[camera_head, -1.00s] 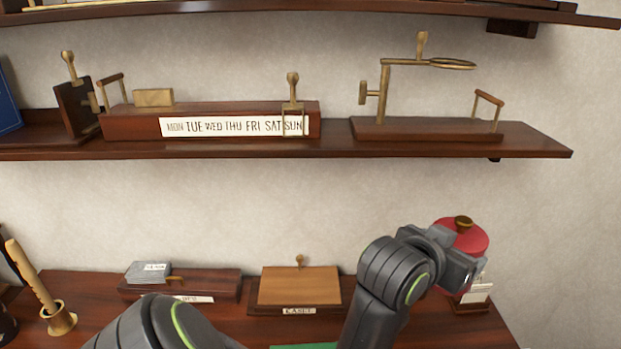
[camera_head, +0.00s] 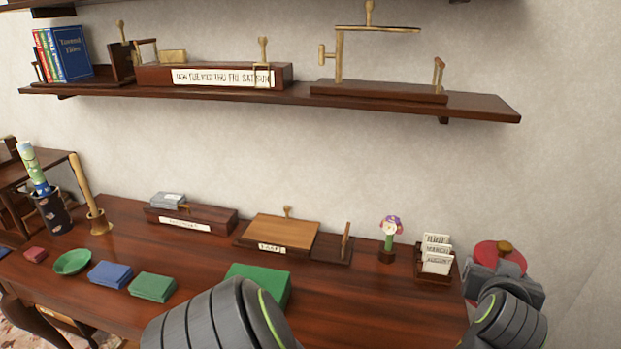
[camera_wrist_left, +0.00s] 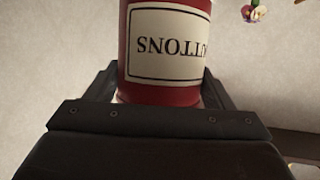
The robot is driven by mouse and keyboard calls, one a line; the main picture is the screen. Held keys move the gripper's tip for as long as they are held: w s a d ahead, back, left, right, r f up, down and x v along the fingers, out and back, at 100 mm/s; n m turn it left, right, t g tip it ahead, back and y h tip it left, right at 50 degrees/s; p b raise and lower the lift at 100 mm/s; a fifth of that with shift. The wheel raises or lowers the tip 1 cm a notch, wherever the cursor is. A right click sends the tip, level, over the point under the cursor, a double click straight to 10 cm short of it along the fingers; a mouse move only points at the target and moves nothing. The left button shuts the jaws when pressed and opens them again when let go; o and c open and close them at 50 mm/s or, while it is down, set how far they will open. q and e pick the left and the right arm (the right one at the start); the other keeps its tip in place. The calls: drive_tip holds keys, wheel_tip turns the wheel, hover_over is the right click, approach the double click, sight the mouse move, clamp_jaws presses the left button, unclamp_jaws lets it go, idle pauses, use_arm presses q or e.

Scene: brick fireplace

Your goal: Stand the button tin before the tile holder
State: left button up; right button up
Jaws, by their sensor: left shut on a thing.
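The button tin (camera_head: 499,256) is a red cylinder with a brass knob on its lid. In the left wrist view the tin (camera_wrist_left: 165,87) shows its cream label reading BUTTONS upside down. My left gripper (camera_head: 506,279) is shut on it, at the right of the head view. A small dark wooden holder (camera_head: 432,279) with several white month tiles stands on the desk's right end. It looks like the tile holder. In the picture the tin is just right of it; whether they touch I cannot tell. My right gripper is not in view.
A flower ornament (camera_head: 389,239) stands left of the holder. Further left are a wooden easel box (camera_head: 284,236), a green box (camera_head: 259,284) and a dark labelled block (camera_head: 191,217). The wall shelf (camera_head: 400,103) runs above. The desk front between green box and holder (camera_head: 360,295) is clear.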

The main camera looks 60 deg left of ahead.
use_arm(q)
drive_tip(key=a+f+n+g+y+b, duration=0.1)
drive_tip(key=a+f+n+g+b, duration=0.1)
drive_tip(key=f, duration=0.5)
drive_tip(key=s+a+f+n+g+y+b, duration=0.1)
drive_tip(key=f+n+g+y+b, duration=0.1)
drive_tip(key=f, duration=0.5)
drive_tip(key=a+f+n+g+y+b, duration=0.1)
drive_tip(key=a+f+n+g+y, duration=0.1)
drive_tip(key=f, duration=0.5)
drive_tip(key=shift+s+a+f+n+g+b, duration=0.25)
drive_tip(key=shift+n+g+b, duration=0.2)
drive_tip(key=shift+n, duration=0.35)
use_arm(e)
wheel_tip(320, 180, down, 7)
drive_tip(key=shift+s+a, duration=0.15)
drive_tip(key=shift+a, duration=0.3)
use_arm(q)
drive_tip(key=o, duration=0.7)
drive_tip(key=shift+f, duration=0.2)
drive_tip(key=o, duration=0.4)
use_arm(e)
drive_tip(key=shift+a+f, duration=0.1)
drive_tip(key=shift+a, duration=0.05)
use_arm(q)
drive_tip(key=shift+r, duration=0.2)
